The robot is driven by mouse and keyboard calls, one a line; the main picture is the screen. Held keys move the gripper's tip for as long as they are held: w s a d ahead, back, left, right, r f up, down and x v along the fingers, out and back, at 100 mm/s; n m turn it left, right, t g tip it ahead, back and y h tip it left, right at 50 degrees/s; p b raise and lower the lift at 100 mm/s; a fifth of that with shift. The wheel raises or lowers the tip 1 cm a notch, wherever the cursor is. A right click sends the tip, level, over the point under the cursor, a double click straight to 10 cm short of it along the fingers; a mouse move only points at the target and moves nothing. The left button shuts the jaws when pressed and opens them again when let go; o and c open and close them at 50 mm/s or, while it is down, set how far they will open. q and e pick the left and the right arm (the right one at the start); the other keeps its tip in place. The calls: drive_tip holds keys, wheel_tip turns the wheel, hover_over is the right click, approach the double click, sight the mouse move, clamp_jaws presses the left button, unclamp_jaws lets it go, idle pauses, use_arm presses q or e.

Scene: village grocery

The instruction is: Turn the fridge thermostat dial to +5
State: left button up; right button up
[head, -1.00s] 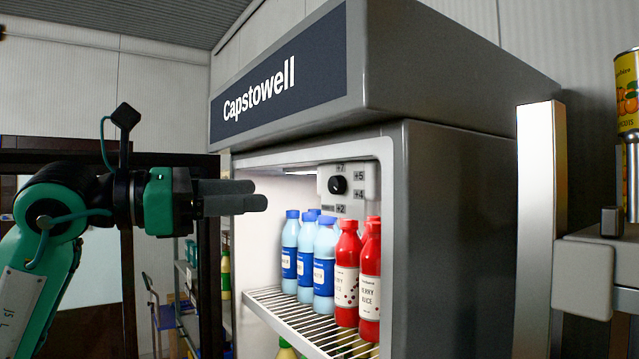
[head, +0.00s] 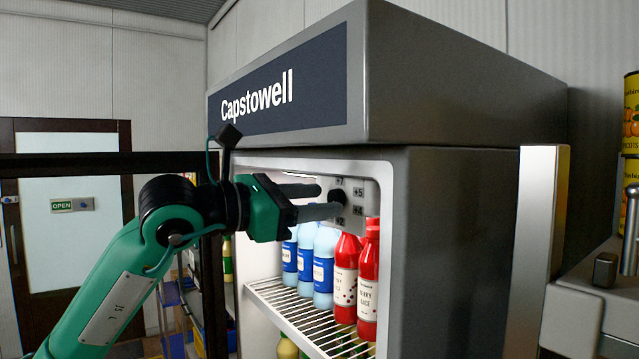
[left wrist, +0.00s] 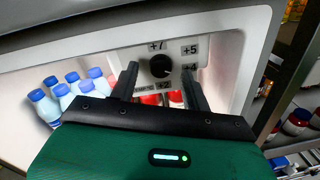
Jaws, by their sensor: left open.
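The black thermostat dial (head: 338,196) sits on a grey panel (head: 369,187) at the top inside the fridge (head: 440,230). In the left wrist view the dial (left wrist: 161,66) is ringed by labels: +7 above, +5 upper right, +4 lower right, +2 below. I cannot clearly tell which label its pointer faces. My left gripper (head: 328,200) is open, its fingers reaching into the fridge at the panel. In the left wrist view the fingers (left wrist: 160,72) stand either side of the dial, with gaps visible. My right gripper is not in view.
Blue-capped bottles (head: 324,265) and red bottles (head: 368,285) stand on the wire shelf (head: 290,312) below the dial. The fridge's top edge is just above my gripper.

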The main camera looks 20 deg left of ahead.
use_arm(q)
drive_tip(key=shift+w+d, duration=0.4)
drive_tip(key=shift+w, duration=0.05)
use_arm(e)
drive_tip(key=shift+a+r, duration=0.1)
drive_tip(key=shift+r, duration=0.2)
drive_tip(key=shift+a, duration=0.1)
use_arm(q)
drive_tip(key=shift+c, duration=1.1)
drive_tip(key=c, duration=0.8)
drive_tip(key=shift+s+f+n+t+b, duration=0.1)
drive_tip(key=shift+n+t+b, duration=0.15)
drive_tip(key=shift+n+b, duration=3.25)
drive_tip(key=shift+f+n+t+b, duration=0.1)
drive_tip(key=shift+n+t+b, duration=0.15)
drive_tip(key=shift+n+b, duration=3.2)
use_arm(e)
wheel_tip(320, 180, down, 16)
drive_tip(key=b, duration=0.1)
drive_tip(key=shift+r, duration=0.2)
use_arm(q)
drive_tip(key=shift+r+m+b, duration=0.1)
drive_tip(key=shift+m+b, duration=0.2)
drive_tip(key=shift+m, duration=0.45)
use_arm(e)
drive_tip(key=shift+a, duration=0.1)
